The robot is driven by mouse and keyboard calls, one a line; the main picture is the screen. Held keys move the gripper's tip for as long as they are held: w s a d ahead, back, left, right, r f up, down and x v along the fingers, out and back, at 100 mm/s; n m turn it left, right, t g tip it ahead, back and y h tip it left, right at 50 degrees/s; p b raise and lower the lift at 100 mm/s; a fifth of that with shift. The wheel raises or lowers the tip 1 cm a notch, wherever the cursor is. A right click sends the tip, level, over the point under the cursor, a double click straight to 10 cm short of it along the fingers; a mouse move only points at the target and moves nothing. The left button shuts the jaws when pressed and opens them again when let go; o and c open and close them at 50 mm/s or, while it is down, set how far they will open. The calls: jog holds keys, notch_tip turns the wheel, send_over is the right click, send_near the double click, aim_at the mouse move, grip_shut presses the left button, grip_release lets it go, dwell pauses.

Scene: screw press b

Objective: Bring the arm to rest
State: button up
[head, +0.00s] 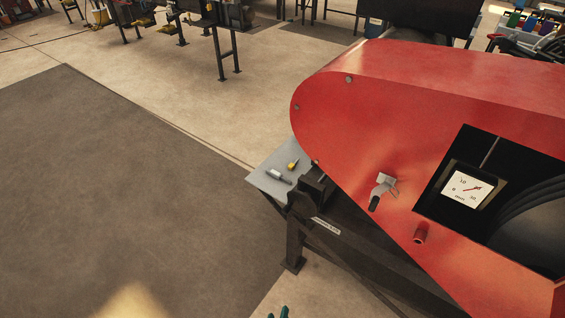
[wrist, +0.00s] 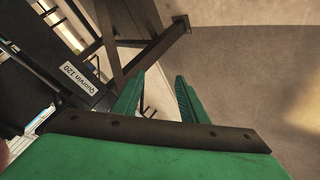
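My gripper (wrist: 159,78) shows in the wrist view as two green fingers with a clear gap between them. It is open, and nothing is seen between the fingers. In the head view only the green tips of my gripper (head: 278,314) show at the bottom edge, left of the press frame and apart from it. The red screw press (head: 390,100) fills the right of the head view. It has a dial gauge (head: 467,189), a small lever with a black grip (head: 380,190) and a red knob (head: 421,233) on its face.
The press's dark stand (head: 296,240) is close to my gripper; its label (wrist: 79,80) shows in the wrist view. A small grey shelf (head: 262,178) holds a yellow-tipped item and a grey cylinder. A dark floor mat (head: 110,190) on the left is clear. Benches stand far back.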

jog(key=s+r+m+t+y, duration=0.2)
jog(key=s+r+y, duration=0.1)
jog(key=s+r, duration=0.8)
jog(key=s+d+r+m+t, duration=0.1)
jog(key=s+r+m, duration=0.1)
jog(key=r, duration=0.6)
jog(key=s+r+m+t, duration=0.2)
jog(key=s+r, duration=0.2)
jog(key=r, duration=0.5)
jog(key=shift+d+t+h, duration=0.3)
jog(key=shift+d+h, duration=0.1)
